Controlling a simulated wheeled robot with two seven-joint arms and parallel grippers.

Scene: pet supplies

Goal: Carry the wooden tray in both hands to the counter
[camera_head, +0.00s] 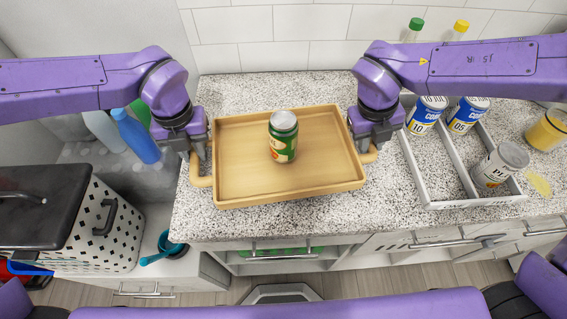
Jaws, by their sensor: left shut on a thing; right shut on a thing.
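The wooden tray (240,178) is in the middle of the head view, over the speckled counter (300,218). A green can (283,140) with a silver lid stands upright on it. My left gripper (198,160) is shut on the tray's left handle. My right gripper (370,148) is shut on the tray's right handle. The tray looks about level. I cannot tell whether its underside touches the counter.
A grey divided organizer (432,172) with several cans stands on the counter at the right, close to the tray. A yellow jar (547,130) is beyond it. A perforated white bin (105,225) with a dark lid is at the left. A tiled wall is behind.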

